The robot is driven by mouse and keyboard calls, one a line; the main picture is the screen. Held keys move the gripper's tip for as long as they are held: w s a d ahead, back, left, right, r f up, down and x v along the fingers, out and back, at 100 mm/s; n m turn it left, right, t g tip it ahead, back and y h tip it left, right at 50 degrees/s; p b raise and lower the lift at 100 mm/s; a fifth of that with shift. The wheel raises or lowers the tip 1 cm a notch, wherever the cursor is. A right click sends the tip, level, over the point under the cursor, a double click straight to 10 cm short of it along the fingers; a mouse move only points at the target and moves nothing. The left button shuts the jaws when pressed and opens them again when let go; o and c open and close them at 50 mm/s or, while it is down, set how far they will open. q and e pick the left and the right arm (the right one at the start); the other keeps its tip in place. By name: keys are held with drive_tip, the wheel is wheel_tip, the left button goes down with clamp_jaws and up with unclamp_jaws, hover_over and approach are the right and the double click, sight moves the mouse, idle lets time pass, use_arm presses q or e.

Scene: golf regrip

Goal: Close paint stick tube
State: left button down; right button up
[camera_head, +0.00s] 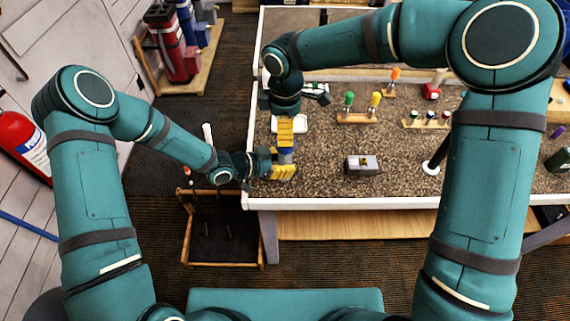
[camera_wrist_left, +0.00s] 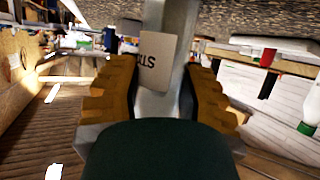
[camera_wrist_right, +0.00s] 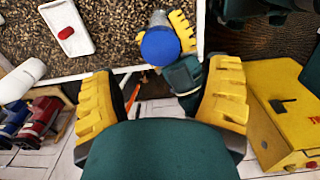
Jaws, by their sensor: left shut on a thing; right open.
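My left gripper (camera_wrist_left: 160,95) is shut on a grey tube (camera_wrist_left: 158,100) with a pale label, which fills the middle of the left wrist view. In the right wrist view, a round blue end (camera_wrist_right: 159,47) of the held thing faces the camera between the yellow left fingers. In the head view, blue (camera_head: 286,157) shows beside the left gripper (camera_head: 280,172) at the table's front left corner. My right gripper (camera_head: 286,130) is just above it in the picture, open with nothing between its fingers (camera_wrist_right: 162,100). Whether the blue end is a seated cap, I cannot tell.
A white tray (camera_wrist_right: 78,42) with a small red piece (camera_wrist_right: 66,32) lies on the speckled table (camera_head: 325,180). A grey box (camera_head: 362,165) sits to the right. Wooden racks with coloured handles (camera_head: 358,118) stand farther back. A wooden-framed bin (camera_head: 187,240) is below the table's left edge.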

drive_tip(key=shift+f, duration=3.15)
drive_tip(key=c, duration=1.3)
drive_tip(key=shift+m, duration=1.5)
drive_tip(key=o, duration=1.2)
drive_tip(key=shift+o, duration=0.2)
drive_tip(key=shift+r, duration=2.3)
